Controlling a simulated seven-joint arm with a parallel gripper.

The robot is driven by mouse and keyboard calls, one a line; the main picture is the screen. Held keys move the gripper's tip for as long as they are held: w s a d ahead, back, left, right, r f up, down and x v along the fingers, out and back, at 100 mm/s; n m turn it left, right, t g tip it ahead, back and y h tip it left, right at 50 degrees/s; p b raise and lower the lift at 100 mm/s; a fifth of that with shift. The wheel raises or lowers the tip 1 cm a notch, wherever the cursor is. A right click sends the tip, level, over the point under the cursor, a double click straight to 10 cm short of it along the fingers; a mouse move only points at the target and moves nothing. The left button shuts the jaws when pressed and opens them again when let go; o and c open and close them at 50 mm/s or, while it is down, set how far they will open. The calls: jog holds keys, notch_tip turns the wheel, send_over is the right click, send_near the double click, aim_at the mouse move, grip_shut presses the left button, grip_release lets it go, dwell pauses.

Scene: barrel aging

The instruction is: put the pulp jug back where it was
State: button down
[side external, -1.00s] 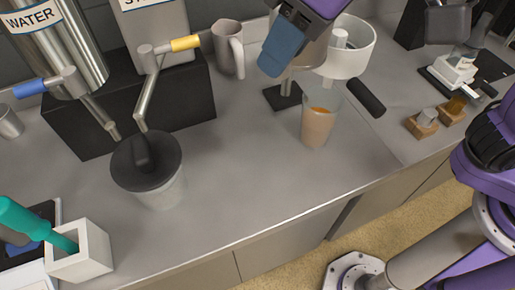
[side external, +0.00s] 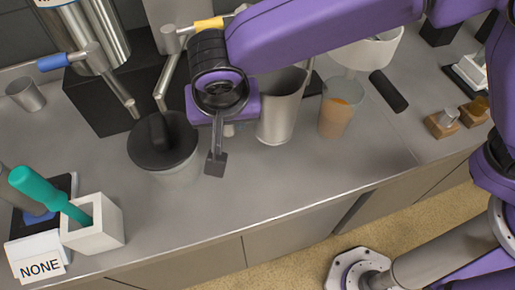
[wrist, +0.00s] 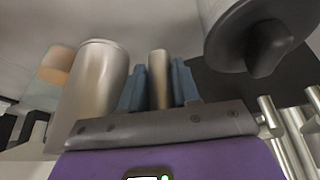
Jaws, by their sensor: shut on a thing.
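The pulp jug (side external: 283,108), a tall grey-beige vessel, is upright or nearly so near the middle of the counter in the side view. Its body also shows in the wrist view (wrist: 97,82), left of my fingers. My gripper (wrist: 159,86) is shut on its upright handle, which shows between the two blue fingers. In the side view, my wrist hides most of the fingers and handle. I cannot tell whether the jug's base touches the counter.
A lidded pot (side external: 165,150) stands close to the left of my gripper. A glass with orange contents (side external: 340,108) stands right of the jug. Metal dispensers (side external: 88,40) and a dark stand (side external: 100,95) are behind left.

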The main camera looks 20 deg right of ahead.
jog(key=shift+f, duration=4.4)
jog(key=shift+f, duration=0.15)
jog(key=c, duration=0.8)
grip_release()
jog(key=d+v, duration=0.1)
jog(key=v, duration=1.1)
jog(key=shift+a, duration=0.45)
jog(key=shift+s, duration=0.1)
